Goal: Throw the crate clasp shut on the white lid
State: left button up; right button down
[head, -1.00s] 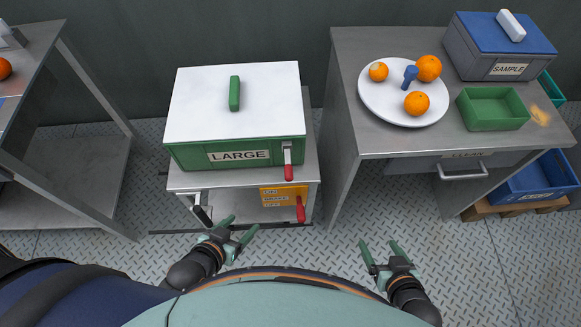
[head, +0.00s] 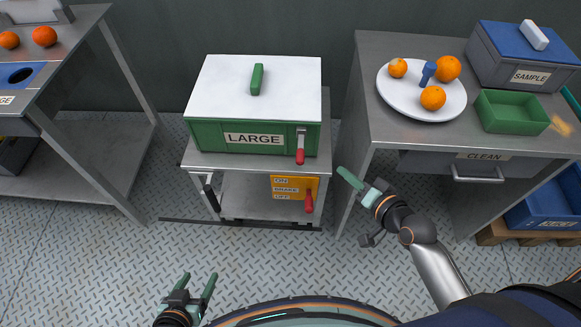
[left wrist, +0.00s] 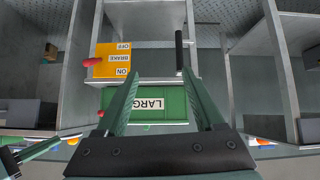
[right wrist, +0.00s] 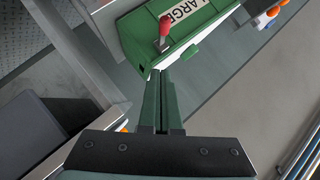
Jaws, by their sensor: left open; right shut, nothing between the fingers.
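The green crate (head: 203,137) labelled LARGE carries a white lid (head: 225,90) with a green handle (head: 257,79). The clasp (head: 300,150) is at the front right of the crate, with a grey metal part and a red grip pointing down. I cannot tell if it is latched. In the right wrist view its red grip (right wrist: 165,30) sticks out just beyond my fingertips. My right gripper (head: 343,174) is shut and empty, right of the clasp and slightly lower, apart from it. My left gripper (head: 198,278) is open and empty, low in front of the cart.
The crate stands on a metal cart (head: 255,180) with an orange brake label (head: 285,187), a red lever (head: 309,201) and a black-handled lever (head: 210,198). The right table (head: 400,140) holds a plate (head: 395,100) of oranges. A shelf stands left. Floor before the cart is clear.

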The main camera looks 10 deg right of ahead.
jog(key=b, duration=0.1)
send_near(303, 152)
jog(key=w+d, duration=0.1)
jog(key=w, duration=0.2)
jog(key=shift+w+a+f+b, duration=0.55)
jog(key=shift+w+a+f, duration=0.3)
jog(key=shift+w, duration=0.1)
pick_arm(q)
jog(key=shift+w+d+f, duration=0.45)
pick_arm(e)
jog(key=shift+w+a+f, duration=0.15)
jog(key=shift+a+f, duration=0.15)
jog(key=shift+a, duration=0.05)
pick_arm(q)
jog(key=shift+f, duration=0.1)
